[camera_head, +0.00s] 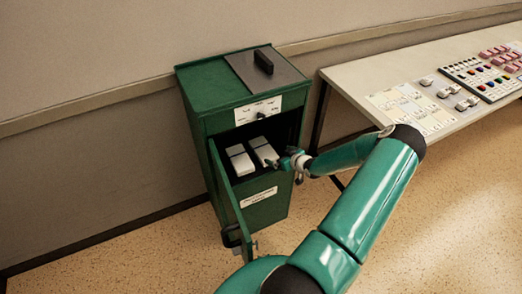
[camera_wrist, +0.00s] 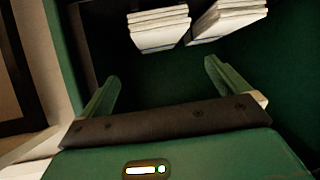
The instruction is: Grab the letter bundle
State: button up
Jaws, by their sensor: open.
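Two white letter bundles lie side by side in the open compartment of a green cabinet. The left bundle (camera_head: 240,160) and the right bundle (camera_head: 264,152) look alike, each with a dark band across it. In the wrist view the left bundle (camera_wrist: 160,28) and right bundle (camera_wrist: 230,20) show stacked white edges beyond the fingertips. My gripper (camera_head: 284,163) is at the compartment opening, close to the right bundle. In the wrist view my gripper (camera_wrist: 161,68) is open and empty, its fingers spread apart below the bundles, not visibly touching either.
A desk (camera_head: 355,75) with control panels stands at the right. Speckled floor in front is clear.

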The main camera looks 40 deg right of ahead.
aim_at(264, 149)
jog(key=x, duration=0.4)
jog(key=shift+w+d+f, duration=0.15)
jog(key=shift+w+f, duration=0.1)
jog(key=shift+f, duration=0.15)
jog(key=shift+x, duration=3.55)
jog(key=shift+d+r, duration=0.1)
jog(key=shift+r, duration=0.05)
jog(key=shift+c, duration=0.2)
jog(key=c, duration=0.9)
